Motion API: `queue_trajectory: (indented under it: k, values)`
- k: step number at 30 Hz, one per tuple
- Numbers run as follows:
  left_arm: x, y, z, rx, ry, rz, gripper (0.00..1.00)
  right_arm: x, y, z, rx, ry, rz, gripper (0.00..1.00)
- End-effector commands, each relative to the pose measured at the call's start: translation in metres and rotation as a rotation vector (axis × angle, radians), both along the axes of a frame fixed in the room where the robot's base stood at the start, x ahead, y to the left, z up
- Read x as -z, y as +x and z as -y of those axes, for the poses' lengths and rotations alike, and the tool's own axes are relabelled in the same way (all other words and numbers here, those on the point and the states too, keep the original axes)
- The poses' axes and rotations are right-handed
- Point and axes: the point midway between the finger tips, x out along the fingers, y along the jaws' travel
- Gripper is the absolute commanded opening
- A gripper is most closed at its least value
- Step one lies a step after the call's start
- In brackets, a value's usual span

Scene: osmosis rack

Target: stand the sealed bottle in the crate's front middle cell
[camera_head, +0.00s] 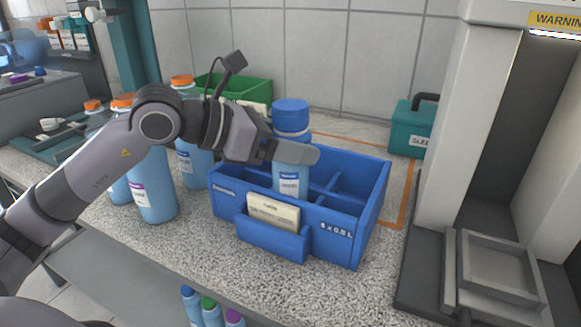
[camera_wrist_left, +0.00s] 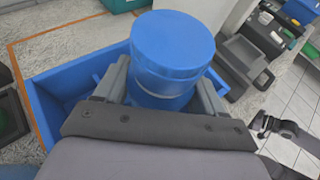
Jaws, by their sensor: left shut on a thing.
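The sealed bottle (camera_head: 290,180) is light blue with a blue cap and a white label, and it is upright. My left gripper (camera_head: 292,152) is shut on it just below the cap. In the left wrist view the bottle's blue cap (camera_wrist_left: 178,45) stands between the two fingers (camera_wrist_left: 160,88). The blue crate (camera_head: 345,225) sits on the speckled counter, with dividers and a card in its front pocket. The bottle's lower part is hidden behind the crate's front wall, so I cannot tell how deep it is or whether it touches the floor. My right gripper is not in view.
Several blue bottles with orange caps (camera_head: 155,190) stand left of the crate. A green crate (camera_head: 240,88) is behind, and a teal box (camera_head: 408,130) is at the back right. A grey machine (camera_head: 470,120) stands to the right. Bare counter (camera_head: 210,240) lies in front.

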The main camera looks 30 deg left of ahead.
Motion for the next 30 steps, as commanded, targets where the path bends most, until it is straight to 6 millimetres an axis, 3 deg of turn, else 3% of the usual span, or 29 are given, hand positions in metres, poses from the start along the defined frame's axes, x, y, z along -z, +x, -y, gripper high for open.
queue_trajectory:
  k: [10, 23, 24, 26, 30]
  values:
    - [0.036, 0.0, 0.0, 0.0, -0.001, 0.002, 0.26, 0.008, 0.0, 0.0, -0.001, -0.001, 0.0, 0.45]
    - [0.042, 0.0, 0.0, 0.001, -0.001, 0.004, 0.26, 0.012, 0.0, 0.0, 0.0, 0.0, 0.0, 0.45]
    - [0.043, 0.0, 0.0, 0.0, 0.001, 0.001, 0.73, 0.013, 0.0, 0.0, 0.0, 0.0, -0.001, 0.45]
    - [0.042, 0.0, 0.0, 0.0, 0.0, 0.0, 0.92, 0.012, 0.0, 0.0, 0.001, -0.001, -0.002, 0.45]
    - [0.042, 0.0, 0.0, 0.0, 0.0, 0.0, 0.95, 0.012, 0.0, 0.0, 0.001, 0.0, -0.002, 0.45]
